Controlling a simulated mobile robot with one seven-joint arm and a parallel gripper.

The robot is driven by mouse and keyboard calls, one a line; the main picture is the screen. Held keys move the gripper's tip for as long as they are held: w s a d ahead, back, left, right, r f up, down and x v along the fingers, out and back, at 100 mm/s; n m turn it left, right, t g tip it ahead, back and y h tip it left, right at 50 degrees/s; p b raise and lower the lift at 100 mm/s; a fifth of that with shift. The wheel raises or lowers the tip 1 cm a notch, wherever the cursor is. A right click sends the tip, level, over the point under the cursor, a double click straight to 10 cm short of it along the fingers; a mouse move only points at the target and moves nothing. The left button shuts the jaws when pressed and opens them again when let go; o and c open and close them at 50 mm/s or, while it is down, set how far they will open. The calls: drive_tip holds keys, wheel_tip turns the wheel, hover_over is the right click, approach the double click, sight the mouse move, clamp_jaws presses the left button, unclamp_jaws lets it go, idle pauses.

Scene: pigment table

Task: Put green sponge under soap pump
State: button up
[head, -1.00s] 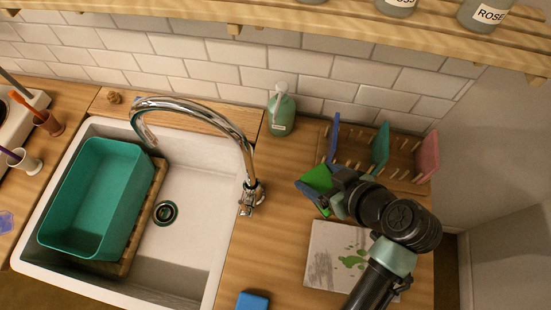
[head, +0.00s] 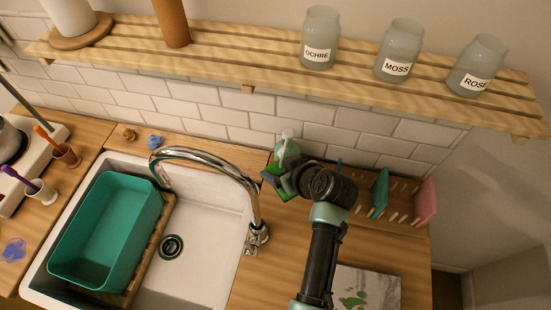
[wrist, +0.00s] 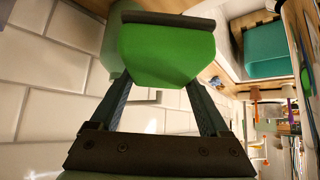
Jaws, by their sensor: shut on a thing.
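The soap pump (head: 288,149), a pale green bottle with a white top, stands at the back of the counter against the tiles, right of the tap. My gripper (head: 274,181) is directly in front of it, shut on the green sponge (wrist: 165,55).
A dish rack (head: 400,200) with teal and pink boards stands to the right. The tap (head: 225,165) and sink with a teal tub (head: 112,225) are to the left. A shelf (head: 275,75) with labelled jars hangs above. A green-stained white board (head: 375,285) lies in front.

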drive_tip(key=shift+w+a+r+p, duration=0.1)
drive_tip(key=shift+w+a+p, duration=0.5)
drive_tip(key=shift+w, duration=0.4)
drive_tip(key=shift+f, duration=0.4)
drive_tip(key=shift+s, duration=0.1)
drive_tip(key=shift+f+b, duration=0.5)
drive_tip(key=shift+b, duration=0.05)
drive_tip(key=o, duration=1.3)
drive_tip(key=shift+r, duration=0.1)
